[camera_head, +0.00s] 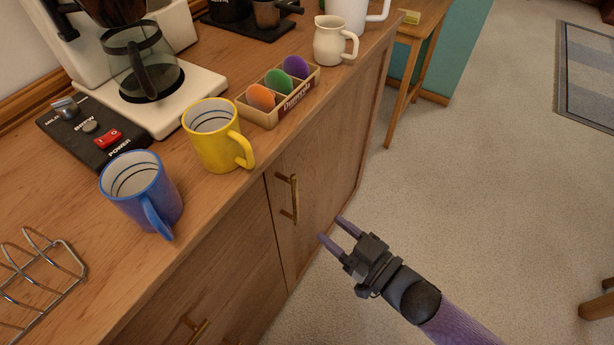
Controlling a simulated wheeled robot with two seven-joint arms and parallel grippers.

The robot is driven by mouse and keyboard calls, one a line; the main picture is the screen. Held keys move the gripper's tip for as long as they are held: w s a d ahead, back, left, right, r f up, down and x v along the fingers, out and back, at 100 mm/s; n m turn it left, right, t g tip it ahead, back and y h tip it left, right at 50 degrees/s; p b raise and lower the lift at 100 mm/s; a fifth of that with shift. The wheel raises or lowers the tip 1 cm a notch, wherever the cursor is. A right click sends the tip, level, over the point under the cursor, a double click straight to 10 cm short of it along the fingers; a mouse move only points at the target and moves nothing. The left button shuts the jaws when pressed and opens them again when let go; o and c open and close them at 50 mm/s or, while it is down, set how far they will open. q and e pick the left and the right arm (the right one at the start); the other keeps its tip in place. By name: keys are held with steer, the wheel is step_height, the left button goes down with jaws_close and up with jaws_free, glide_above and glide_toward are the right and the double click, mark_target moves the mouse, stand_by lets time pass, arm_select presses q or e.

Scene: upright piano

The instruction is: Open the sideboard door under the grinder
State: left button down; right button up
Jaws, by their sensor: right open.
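The wooden sideboard (228,235) runs diagonally through the view. Its right-hand door (330,145) looks shut and has an upright brass bar handle (294,199) near its left edge. My right gripper (331,228) comes from the lower right. Its two purple fingers are apart and empty, pointing toward the door, just right of the handle and apart from it in the picture. Another brass handle (197,332) shows on the front further left. I cannot clearly pick out the grinder; dark items at the top edge are cut off. My left gripper is not in view.
A small wooden table (425,45) stands beyond.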

mark_target(297, 202)
steer(key=b+x, duration=0.3)
steer(key=x, duration=0.6)
steer(key=shift+w+a+r, duration=0.1)
steer(key=shift+a, duration=0.05)
steer(key=shift+w+a, duration=0.15)
steer(key=shift+w, duration=0.05)
steer(key=shift+r, duration=0.1)
jaws_close()
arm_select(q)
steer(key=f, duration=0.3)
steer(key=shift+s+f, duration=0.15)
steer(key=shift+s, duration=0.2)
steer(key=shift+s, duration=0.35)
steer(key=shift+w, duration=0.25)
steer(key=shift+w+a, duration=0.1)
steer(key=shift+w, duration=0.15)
